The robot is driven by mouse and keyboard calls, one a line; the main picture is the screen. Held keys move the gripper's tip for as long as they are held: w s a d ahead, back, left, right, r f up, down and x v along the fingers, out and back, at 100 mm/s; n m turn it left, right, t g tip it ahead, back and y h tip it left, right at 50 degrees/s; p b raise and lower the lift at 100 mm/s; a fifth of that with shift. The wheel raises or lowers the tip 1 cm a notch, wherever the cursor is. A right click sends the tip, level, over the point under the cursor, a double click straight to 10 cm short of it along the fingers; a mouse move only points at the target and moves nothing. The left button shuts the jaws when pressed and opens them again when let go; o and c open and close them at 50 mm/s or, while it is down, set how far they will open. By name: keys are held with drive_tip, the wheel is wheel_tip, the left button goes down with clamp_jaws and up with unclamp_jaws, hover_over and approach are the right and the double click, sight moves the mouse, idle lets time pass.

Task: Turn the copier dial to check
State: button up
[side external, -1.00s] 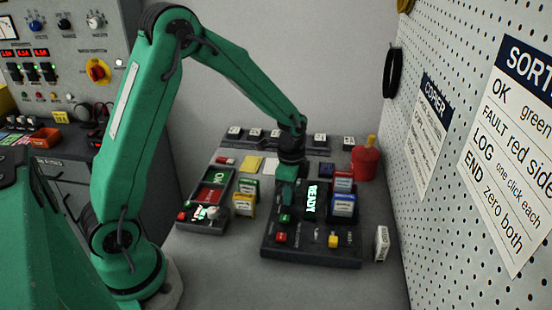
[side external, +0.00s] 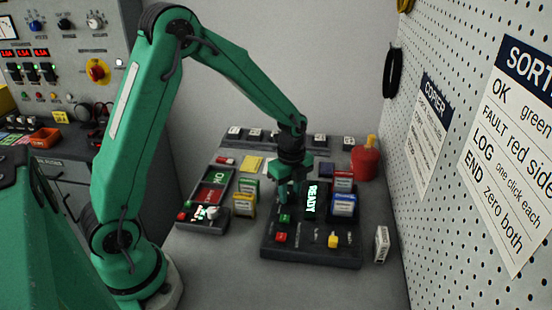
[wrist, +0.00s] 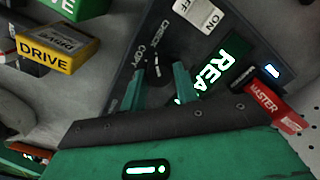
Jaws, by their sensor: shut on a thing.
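The copier (side external: 310,254) is a dark console on the bench with a lit green READY display (side external: 311,199); the display also shows in the wrist view (wrist: 221,67). In the wrist view, a small dark dial (wrist: 157,70) with a white mark lies beside the CHECK and COPY labels. I cannot tell surely which label its mark points to. My gripper (side external: 287,198) is down over the copier, left of the display. Its two green fingers (wrist: 159,90) are shut on the dial, one on each side. In the side view the dial is hidden by the gripper.
A DRIVE cartridge (wrist: 57,51) and a green one (wrist: 78,5) stand left of the copier. A MASTER cartridge (wrist: 270,104) sits right of the display. A red pot (side external: 365,163) stands behind at right. A white block (side external: 382,243) stands beside the copier's right edge.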

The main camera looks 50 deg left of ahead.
sight(290, 195)
idle(0.3)
drive_tip(key=o, duration=1)
drive_tip(key=shift+r, duration=0.1)
wheel_tip(290, 195, up, 7)
drive_tip(key=shift+r, duration=0.35)
drive_tip(key=shift+r, duration=0.1)
